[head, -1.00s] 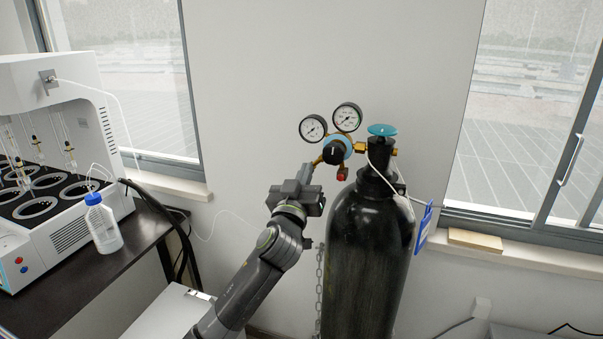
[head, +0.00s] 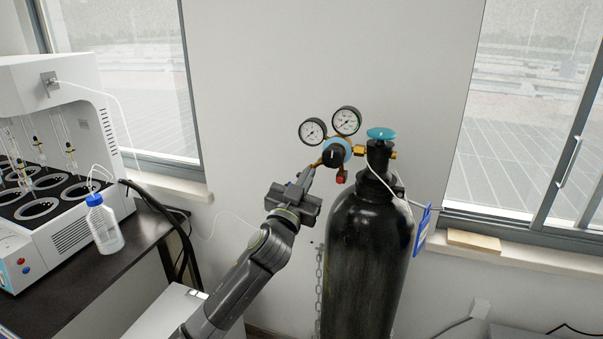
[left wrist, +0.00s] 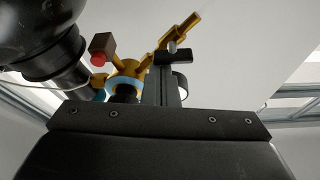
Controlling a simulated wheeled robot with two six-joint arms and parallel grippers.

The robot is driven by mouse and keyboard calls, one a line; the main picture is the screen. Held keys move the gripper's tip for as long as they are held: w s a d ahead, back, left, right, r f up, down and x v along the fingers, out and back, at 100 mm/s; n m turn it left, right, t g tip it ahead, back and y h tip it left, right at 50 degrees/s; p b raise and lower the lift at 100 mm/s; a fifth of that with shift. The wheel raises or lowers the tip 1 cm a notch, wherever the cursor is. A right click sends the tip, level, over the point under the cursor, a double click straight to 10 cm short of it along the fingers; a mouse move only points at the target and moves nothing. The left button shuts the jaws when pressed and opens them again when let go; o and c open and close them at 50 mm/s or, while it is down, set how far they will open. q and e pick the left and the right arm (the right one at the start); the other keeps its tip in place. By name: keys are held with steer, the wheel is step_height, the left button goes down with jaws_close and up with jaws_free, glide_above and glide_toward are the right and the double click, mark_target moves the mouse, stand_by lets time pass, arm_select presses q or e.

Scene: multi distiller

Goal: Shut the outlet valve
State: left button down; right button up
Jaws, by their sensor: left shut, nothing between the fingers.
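The regulator (head: 336,151) with its blue ring, black knob and two round gauges is fixed to the neck of the black gas cylinder (head: 367,260). Its brass outlet branch (head: 318,161) points left toward my left gripper (head: 308,175). In the left wrist view, the brass outlet branch (left wrist: 186,28) slants up to the right, with a small grey and black part near the fingertips (left wrist: 172,57). My left gripper is shut and empty, close to this branch; I cannot tell whether it touches. The outlet valve's handle is not clearly visible. My right gripper is not in view.
A blue handwheel (head: 381,133) tops the cylinder. A chain (head: 319,290) hangs beside it. At left, a white distiller (head: 70,195) and a blue-capped bottle (head: 103,224) stand on a dark bench (head: 120,262). The wall left of the regulator is clear.

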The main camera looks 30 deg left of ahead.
arm_select(q)
steer(key=shift+d+f+m+h+p, duration=0.15)
steer(key=shift+m+h+p, duration=0.25)
steer(key=shift+m+h, duration=1)
steer(key=shift+m+y, duration=0.4)
steer(key=shift+f, duration=0.2)
stand_by(0.9)
